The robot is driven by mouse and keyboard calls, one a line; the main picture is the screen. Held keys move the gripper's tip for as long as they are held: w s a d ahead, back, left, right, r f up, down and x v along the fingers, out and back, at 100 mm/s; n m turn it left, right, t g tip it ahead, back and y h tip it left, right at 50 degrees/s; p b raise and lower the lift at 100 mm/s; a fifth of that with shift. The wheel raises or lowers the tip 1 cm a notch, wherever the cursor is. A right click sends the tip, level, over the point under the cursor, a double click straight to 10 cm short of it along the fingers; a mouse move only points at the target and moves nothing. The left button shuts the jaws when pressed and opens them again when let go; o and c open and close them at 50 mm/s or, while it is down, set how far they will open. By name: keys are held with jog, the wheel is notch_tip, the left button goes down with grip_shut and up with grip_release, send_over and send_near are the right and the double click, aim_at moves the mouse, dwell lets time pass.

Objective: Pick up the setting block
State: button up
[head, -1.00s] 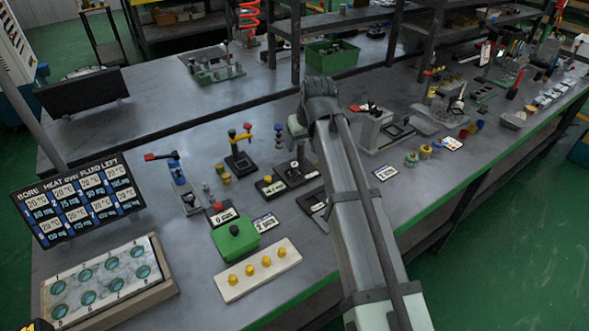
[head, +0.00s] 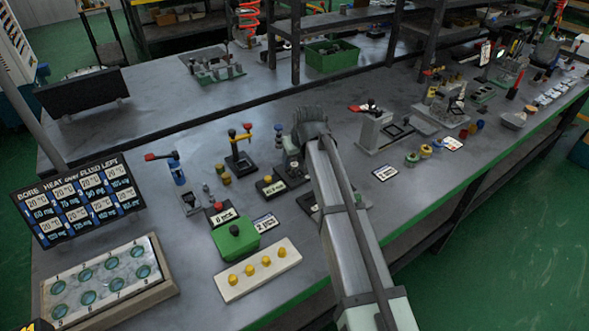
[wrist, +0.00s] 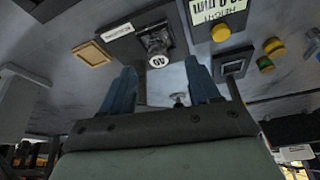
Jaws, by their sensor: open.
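In the wrist view my gripper (wrist: 158,66) shows two blue fingers spread apart with nothing between them. Just beyond the fingertips is a small dark metallic block (wrist: 155,40) with a round white tag reading 60, on a black base plate (wrist: 120,45). It looks like the setting block, though I cannot be certain. In the head view my gripper end (head: 294,150) is low over the middle of the bench, at the black base plate (head: 296,181). My arm hides part of that area, and the fingertips are not clear there.
A post stand (head: 240,160), a green box (head: 236,238) and a cream strip with yellow knobs (head: 258,270) are further left. A grey fixture with a red handle (head: 374,130) stands right. Bare bench (head: 200,130) lies behind.

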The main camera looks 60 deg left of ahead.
aim_at(295, 165)
jog(key=shift+x, duration=1.9)
jog(key=shift+w, duration=0.1)
grip_shut()
